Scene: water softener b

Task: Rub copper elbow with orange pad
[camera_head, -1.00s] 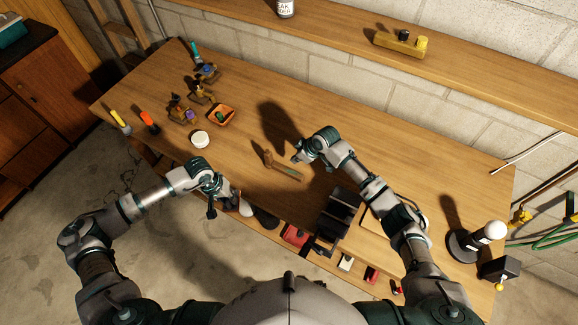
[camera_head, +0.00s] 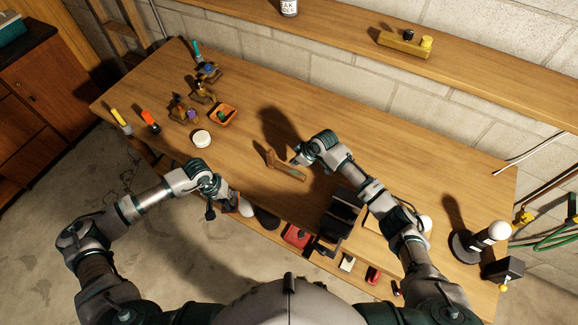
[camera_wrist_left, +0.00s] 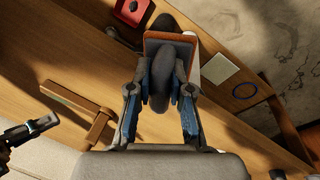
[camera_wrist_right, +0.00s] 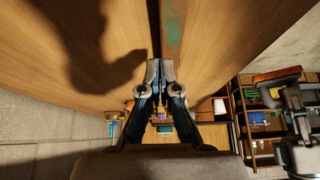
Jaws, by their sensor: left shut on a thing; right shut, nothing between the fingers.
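The copper elbow (camera_head: 290,172) lies on the bench near the middle in the head view. It is brown with a greenish patch on its long leg. It also shows in the left wrist view (camera_wrist_left: 88,112) and the right wrist view (camera_wrist_right: 172,32). My right gripper (camera_head: 297,161) is shut and empty close beside the elbow; its fingertips (camera_wrist_right: 160,68) meet near the elbow's leg, and contact is unclear. My left gripper (camera_wrist_left: 160,85) is shut on the dark handle of the orange pad (camera_wrist_left: 168,40). It hangs over the bench's front edge, apart from the elbow.
A dark rack (camera_head: 341,215) stands right of the elbow. A white jar (camera_head: 201,138) and orange tray (camera_head: 222,115) stand left, with several small tools beyond. The bench behind the elbow is clear.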

